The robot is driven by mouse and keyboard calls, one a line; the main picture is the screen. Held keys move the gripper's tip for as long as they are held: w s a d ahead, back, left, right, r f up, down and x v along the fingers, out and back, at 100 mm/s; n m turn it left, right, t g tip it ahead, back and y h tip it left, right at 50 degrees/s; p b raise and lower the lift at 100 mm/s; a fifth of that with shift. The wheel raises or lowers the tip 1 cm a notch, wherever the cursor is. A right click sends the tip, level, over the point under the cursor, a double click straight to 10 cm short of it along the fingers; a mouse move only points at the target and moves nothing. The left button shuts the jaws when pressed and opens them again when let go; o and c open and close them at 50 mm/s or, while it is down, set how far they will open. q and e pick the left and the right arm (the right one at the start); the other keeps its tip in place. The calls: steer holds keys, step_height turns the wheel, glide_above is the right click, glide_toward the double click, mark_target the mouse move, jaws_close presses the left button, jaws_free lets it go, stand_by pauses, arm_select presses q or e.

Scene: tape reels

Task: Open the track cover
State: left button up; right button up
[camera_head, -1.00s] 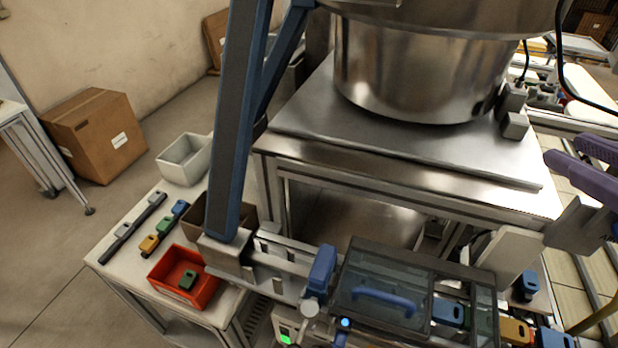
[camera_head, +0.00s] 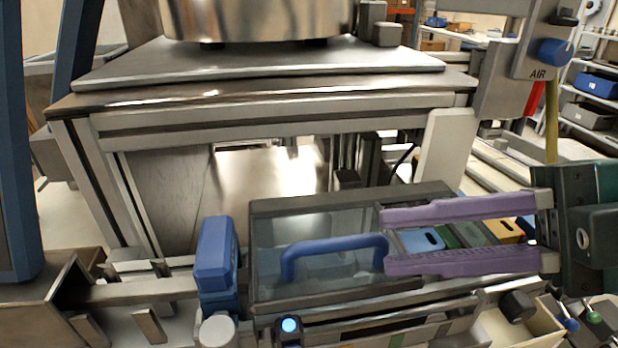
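The track cover (camera_head: 270,263) is a clear panel in a dark frame, lying closed over the track, with a blue bar handle (camera_head: 335,243) across it. My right gripper (camera_head: 384,240) comes in from the right with two long purple fingers. The fingers are spread apart, one above the other, with their tips at the right end of the handle. Whether they touch the handle I cannot tell. Blue, green and orange tape pieces (camera_head: 421,240) show on the track behind and between the fingers. My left gripper is out of view.
A large steel bowl (camera_head: 260,15) stands on a metal frame (camera_head: 270,110) behind the cover. A blue block (camera_head: 215,255) sits left of the cover, with a lit blue button (camera_head: 289,325) in front. A white plate (camera_head: 446,150) stands behind the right gripper.

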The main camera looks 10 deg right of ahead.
mark_target(354, 244)
steer(key=p+x, duration=0.1)
steer(key=x, duration=0.3)
steer(key=shift+w+a+f, duration=0.1)
steer(key=shift+w+a, duration=0.05)
steer(key=shift+a, duration=0.25)
steer(key=shift+c, duration=0.4)
jaws_close()
stand_by(0.6)
